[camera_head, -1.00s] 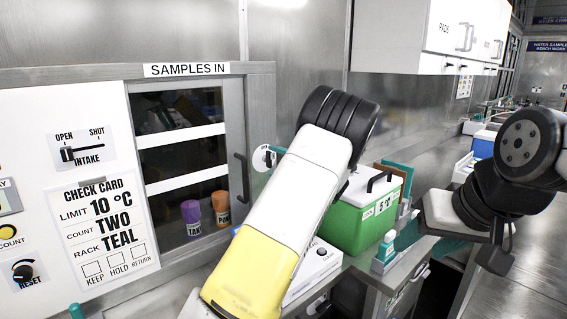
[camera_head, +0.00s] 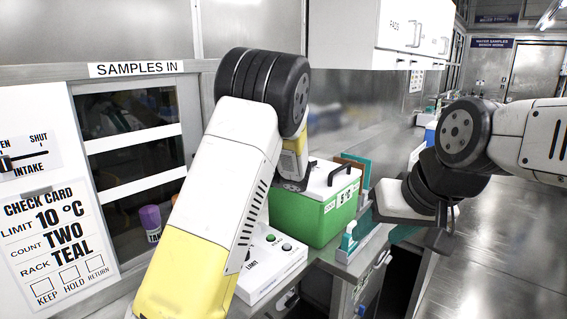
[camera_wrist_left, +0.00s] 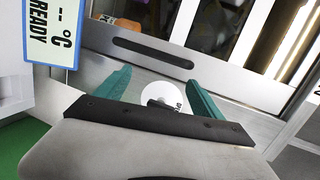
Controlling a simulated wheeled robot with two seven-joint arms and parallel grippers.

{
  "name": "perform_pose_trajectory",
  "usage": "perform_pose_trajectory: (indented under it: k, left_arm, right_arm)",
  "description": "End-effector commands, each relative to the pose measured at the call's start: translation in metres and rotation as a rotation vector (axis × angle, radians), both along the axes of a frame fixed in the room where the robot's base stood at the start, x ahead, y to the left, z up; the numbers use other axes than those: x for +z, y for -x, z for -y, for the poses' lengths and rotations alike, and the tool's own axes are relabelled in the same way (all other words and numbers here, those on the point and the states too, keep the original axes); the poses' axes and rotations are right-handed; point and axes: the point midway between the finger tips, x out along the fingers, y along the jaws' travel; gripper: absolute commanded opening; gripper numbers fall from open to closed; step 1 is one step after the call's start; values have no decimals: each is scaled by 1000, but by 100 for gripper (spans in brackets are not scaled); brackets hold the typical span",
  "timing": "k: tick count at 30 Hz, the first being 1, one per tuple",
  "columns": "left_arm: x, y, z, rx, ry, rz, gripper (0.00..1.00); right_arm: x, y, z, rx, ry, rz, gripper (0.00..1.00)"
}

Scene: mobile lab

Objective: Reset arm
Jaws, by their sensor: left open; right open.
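My left arm rises from the lower left in the head view and bends down at a black joint; its gripper is hidden behind it. In the left wrist view the left gripper (camera_wrist_left: 160,90) shows two teal fingers spread apart. A white disc with a dark part (camera_wrist_left: 162,96) shows between them; I cannot tell its distance. My right arm comes in from the right. Its gripper (camera_head: 408,232) hangs low beside the bench, partly hidden by the wrist, with teal finger parts showing. I see nothing held by either gripper.
A green cool box (camera_head: 312,222) with a white lid stands behind my left arm. A white button box (camera_head: 272,262) sits in front of it. The samples cabinet (camera_head: 62,76) with a check card (camera_head: 55,236) is at left. White wall cupboards (camera_head: 345,38) hang above. Bare steel bench top (camera_head: 500,250) lies right.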

Motion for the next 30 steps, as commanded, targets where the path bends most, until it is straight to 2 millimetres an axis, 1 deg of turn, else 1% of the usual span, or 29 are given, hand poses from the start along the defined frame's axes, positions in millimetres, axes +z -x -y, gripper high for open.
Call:
perform_pose_trajectory:
  k: [1, 2, 3, 4, 7, 10, 12, 14, 15, 17, 18, 21, 25, 27, 30]
  left_arm:
    - [0, 22, -19, 55, 93, -25, 78]
    - [-2, 35, -27, 83, 150, -45, 78]
    - [-5, 54, -36, 118, 229, -72, 78]
    - [-7, 68, -40, 141, 287, -92, 78]
    - [-12, 113, -48, 195, 480, -142, 78]
    - [-12, 156, -44, 222, 669, -175, 78]
    - [-10, 184, -37, 222, 796, -187, 78]
    - [-6, 207, -28, 215, 903, -188, 78]
    - [-3, 221, -21, 205, 971, -187, 78]
    - [3, 242, -10, 185, 1068, -175, 78]
    - [8, 256, -2, 167, 1129, -167, 78]
    - [20, 286, 19, 113, 1268, -129, 78]
    - [35, 317, 44, 35, 1400, -66, 78]
    - [40, 329, 54, 2, 1449, -36, 78]
    - [46, 339, 64, -34, 1490, -4, 78]
  right_arm:
    - [0, 0, 0, 0, 0, 0, 54]
    - [0, 0, 0, 0, 0, 0, 54]
    - [0, 0, 0, 0, 0, 0, 54]
    - [0, 0, 0, 0, 0, 0, 54]
    - [0, 0, 0, 0, 0, 0, 54]
    - [0, 0, 0, 0, 0, 0, 54]
    - [0, 0, 0, 0, 0, 0, 54]
    - [0, 0, 0, 0, 0, 0, 54]
    - [0, 0, 0, 0, 0, 0, 54]
    - [0, 0, 0, 0, 0, 0, 54]
    - [0, 0, 0, 0, 0, 0, 54]
    - [0, 0, 0, 0, 0, 0, 54]
    - [0, 0, 0, 0, 0, 0, 54]
    - [0, 0, 0, 0, 0, 0, 54]
    - [0, 0, 0, 0, 0, 0, 54]
